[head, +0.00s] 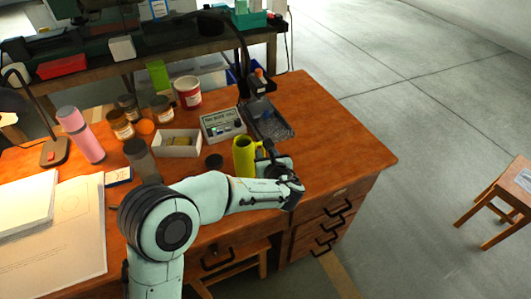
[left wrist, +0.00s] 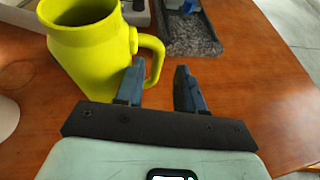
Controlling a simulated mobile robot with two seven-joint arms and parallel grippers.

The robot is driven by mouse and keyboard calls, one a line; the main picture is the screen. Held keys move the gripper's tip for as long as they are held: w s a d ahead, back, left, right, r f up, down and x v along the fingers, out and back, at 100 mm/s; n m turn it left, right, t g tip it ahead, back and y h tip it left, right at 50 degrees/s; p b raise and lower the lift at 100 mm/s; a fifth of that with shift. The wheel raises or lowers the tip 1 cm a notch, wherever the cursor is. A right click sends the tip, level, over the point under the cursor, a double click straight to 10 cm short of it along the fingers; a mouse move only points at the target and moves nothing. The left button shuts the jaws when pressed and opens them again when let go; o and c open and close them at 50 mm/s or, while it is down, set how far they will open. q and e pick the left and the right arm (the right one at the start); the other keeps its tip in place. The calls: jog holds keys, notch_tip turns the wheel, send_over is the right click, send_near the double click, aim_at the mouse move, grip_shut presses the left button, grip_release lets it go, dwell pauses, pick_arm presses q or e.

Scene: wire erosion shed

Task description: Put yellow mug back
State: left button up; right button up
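The yellow mug (head: 244,157) stands upright on the orange-brown wooden desk, near its right part. In the left wrist view the mug (left wrist: 85,45) is at upper left, with its open top toward me and its handle on the right. My left gripper (head: 272,158) is just right of the mug, at the handle side. In the left wrist view my left gripper (left wrist: 160,68) has its two fingers apart. The handle overlaps the left fingertip and part of the gap; I cannot tell whether they touch. My right gripper is not in view.
Behind the mug are a grey control box (head: 222,124), a dark stone-like tray (head: 268,120) and a white open box (head: 177,143). Several jars and a pink bottle (head: 80,134) stand further left. The desk's right end (head: 345,145) is clear. A wooden stool (head: 505,195) stands apart.

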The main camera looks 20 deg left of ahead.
pick_arm(q)
jog(key=v, duration=1)
jog(key=shift+s+p, duration=0.15)
jog(key=shift+p, duration=0.3)
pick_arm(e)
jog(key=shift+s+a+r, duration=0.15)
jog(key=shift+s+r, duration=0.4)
pick_arm(q)
jog(key=shift+d, duration=0.15)
